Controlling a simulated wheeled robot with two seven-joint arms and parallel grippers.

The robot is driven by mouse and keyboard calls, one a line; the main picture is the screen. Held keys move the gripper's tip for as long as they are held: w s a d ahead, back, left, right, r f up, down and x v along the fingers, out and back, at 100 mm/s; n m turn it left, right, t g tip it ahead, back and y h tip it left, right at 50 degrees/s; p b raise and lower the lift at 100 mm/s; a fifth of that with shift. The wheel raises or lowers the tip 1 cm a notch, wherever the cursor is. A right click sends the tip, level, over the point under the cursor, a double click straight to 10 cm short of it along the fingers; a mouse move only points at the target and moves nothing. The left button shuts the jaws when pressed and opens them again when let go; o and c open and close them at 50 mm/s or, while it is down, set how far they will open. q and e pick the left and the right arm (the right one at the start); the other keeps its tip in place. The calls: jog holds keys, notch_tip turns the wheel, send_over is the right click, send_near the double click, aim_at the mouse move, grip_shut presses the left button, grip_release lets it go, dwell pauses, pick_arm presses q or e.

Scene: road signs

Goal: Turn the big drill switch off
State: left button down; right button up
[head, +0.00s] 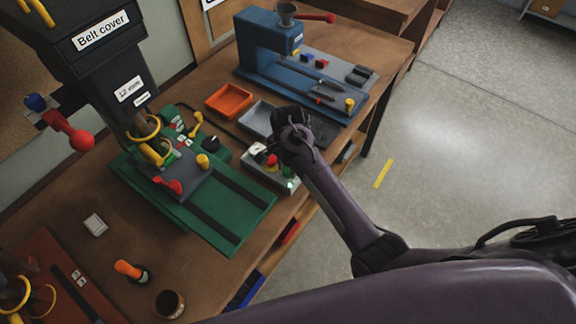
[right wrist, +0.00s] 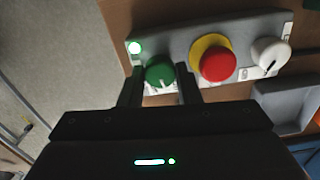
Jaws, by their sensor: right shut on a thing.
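The big drill (head: 120,75) is a tall dark machine with a "Belt cover" label and a green base (head: 225,205), at the left in the head view. A grey control box (head: 262,174) sits beside it near the table's front edge. In the right wrist view the box carries a green knob (right wrist: 160,71), a red button (right wrist: 217,65) on a yellow ring and a white knob (right wrist: 270,53). A small green lamp (right wrist: 135,48) on it glows. My right gripper (right wrist: 159,88) is shut on the green knob, one finger on each side. My left gripper is not in view.
A grey tray (head: 257,118) and an orange tray (head: 229,99) stand behind the box. A blue machine (head: 268,43) is farther back. The floor at right is clear.

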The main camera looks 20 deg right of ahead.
jog(key=m, duration=0.4)
jog(key=shift+m, duration=1.8)
jog(key=o, duration=0.7)
notch_tip(320, 180, up, 8)
jog(key=shift+f+b, duration=0.1)
jog(key=shift+b, duration=0.5)
